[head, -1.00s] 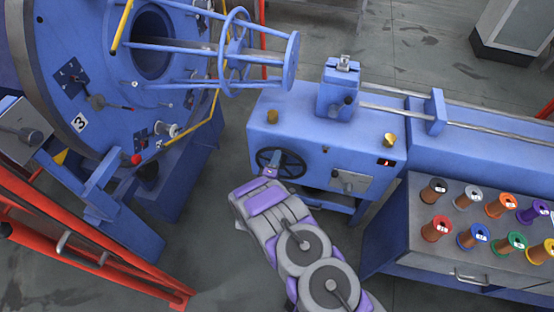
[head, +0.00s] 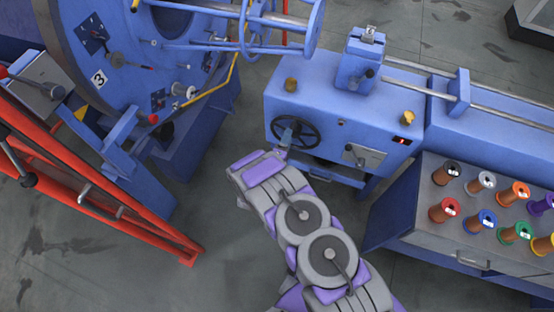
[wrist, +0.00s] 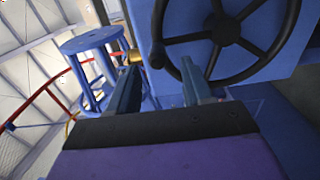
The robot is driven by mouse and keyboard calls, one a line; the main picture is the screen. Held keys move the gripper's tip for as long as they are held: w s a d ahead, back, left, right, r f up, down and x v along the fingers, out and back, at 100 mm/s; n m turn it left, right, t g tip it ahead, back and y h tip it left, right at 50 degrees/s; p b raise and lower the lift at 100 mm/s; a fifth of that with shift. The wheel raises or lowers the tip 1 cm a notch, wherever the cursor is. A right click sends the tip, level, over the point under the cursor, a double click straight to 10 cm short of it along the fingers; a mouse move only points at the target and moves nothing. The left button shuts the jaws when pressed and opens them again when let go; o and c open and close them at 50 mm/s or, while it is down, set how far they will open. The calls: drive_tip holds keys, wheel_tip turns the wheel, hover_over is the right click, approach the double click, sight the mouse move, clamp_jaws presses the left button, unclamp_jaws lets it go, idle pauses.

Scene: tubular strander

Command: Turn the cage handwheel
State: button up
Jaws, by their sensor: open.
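The black spoked handwheel (head: 308,134) is on the front of the blue machine housing (head: 335,110). In the wrist view the handwheel (wrist: 226,31) fills the upper right, its top cut off. A dark knob (wrist: 157,60) shows at its lower-left rim.
A blue cage frame (head: 245,30) and large blue disc (head: 130,70) are at upper left. A red rail (head: 110,200) runs along the left. A bench (head: 480,250) with several coloured spools stands at right. Grey floor is open left of my arm.

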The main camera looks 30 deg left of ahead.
drive_tip(key=p+v, duration=0.2)
drive_tip(key=v, duration=1)
drive_tip(key=shift+a, duration=0.15)
drive_tip(key=shift+w+f, duration=0.1)
drive_tip(key=w+r+m+g+h, duration=0.2)
drive_tip(key=w+r+m+g, duration=0.4)
drive_tip(key=w+r+m, duration=0.5)
drive_tip(key=s+d+r+m+g, duration=0.25)
drive_tip(key=d+r+g, duration=0.45)
drive_tip(key=d+r, duration=1.05)
drive_tip(key=s+d+r+m+g+h, duration=0.1)
drive_tip(key=s+d+r+m+g, duration=0.2)
drive_tip(key=s+d, duration=0.9)
drive_tip(key=s+d+r+m+g+h, duration=0.1)
drive_tip(key=s+d+r+m+g, duration=0.2)
drive_tip(key=s+d+r, duration=0.5)
drive_tip(key=s+d+m, duration=0.1)
drive_tip(key=s+d, duration=0.3)
drive_tip(key=s, duration=0.5)
drive_tip(key=shift+r, duration=0.25)
